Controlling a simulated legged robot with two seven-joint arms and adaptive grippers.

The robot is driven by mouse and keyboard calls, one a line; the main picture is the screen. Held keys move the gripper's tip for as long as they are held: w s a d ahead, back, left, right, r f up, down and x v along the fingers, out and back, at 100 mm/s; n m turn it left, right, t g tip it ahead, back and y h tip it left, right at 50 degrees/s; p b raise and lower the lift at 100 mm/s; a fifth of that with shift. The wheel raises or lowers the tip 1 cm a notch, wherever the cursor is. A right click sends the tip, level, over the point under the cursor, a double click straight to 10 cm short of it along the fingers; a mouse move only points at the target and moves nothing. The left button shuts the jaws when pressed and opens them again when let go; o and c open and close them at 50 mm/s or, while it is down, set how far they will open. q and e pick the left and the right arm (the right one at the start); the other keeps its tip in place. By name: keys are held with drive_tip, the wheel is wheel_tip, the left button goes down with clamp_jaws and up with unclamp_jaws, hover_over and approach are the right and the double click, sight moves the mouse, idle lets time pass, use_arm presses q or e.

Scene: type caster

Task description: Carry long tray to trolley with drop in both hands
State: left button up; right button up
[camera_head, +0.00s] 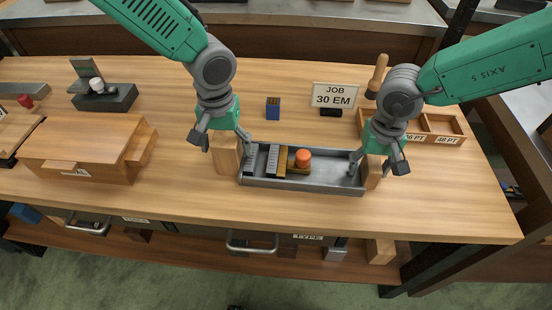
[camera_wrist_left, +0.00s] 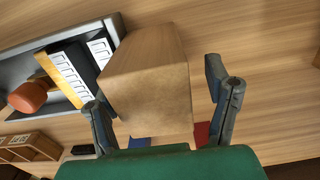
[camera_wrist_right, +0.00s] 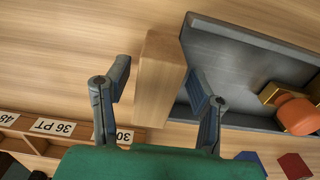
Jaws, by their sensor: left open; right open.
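The long grey tray (camera_head: 310,184) lies on the wooden bench and holds pale type blocks (camera_head: 272,160) and an orange rounded piece (camera_head: 303,158). A wooden block stands at each end of the tray. My left gripper (camera_head: 224,140) is open with its fingers on either side of the left end block (camera_head: 226,160), which also shows in the left wrist view (camera_wrist_left: 150,85). My right gripper (camera_head: 377,163) is open with its fingers on either side of the right end block (camera_head: 373,175), also in the right wrist view (camera_wrist_right: 160,75). Finger contact is unclear. No trolley is identifiable.
A job sign (camera_head: 334,95) and a small blue block (camera_head: 273,107) stand behind the tray. A wooden compartment box (camera_head: 440,128) is at the right, partly behind my right arm. A wooden case (camera_head: 80,145) is at the left. The bench in front of the tray is clear.

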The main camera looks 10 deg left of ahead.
sight(226, 135)
use_arm(q)
drive_tip(key=shift+d, duration=0.25)
drive_tip(key=c, duration=1.4)
use_arm(e)
drive_tip(key=shift+d, duration=0.25)
clamp_jaws()
use_arm(q)
drive_tip(key=shift+d+r, duration=0.1)
clamp_jaws()
drive_tip(key=shift+w+r, duration=0.1)
use_arm(e)
drive_tip(key=shift+w, duration=0.1)
